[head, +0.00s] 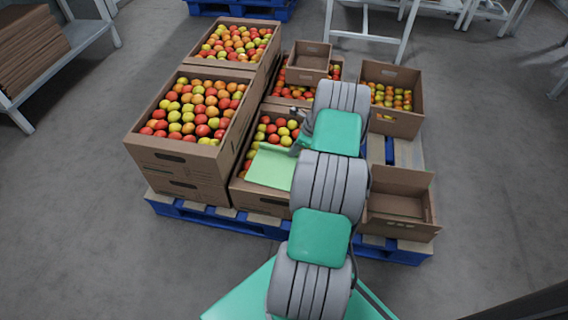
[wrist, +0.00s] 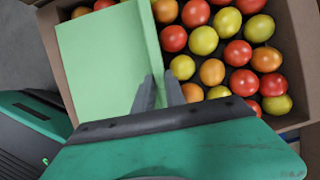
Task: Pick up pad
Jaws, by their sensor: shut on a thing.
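The pad is a flat, light green sheet (head: 270,168) over the front middle box of tomatoes in the head view. In the wrist view the pad (wrist: 98,60) fills the upper left, with a raised edge along its right side. My gripper (wrist: 160,92) has its two dark fingers at the pad's lower right edge and is shut on it. In the head view my arm hides most of the gripper. The pad covers part of the tomatoes; whether it touches them or the box rim I cannot tell.
The front middle box (head: 262,199) stands on a blue pallet (head: 200,214). Taller stacked tomato boxes (head: 168,156) are to its left. An open empty box (head: 400,205) is at the right front, with a part-filled box (head: 392,122) behind it. A small empty carton (head: 308,61) lies on tomatoes at the back.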

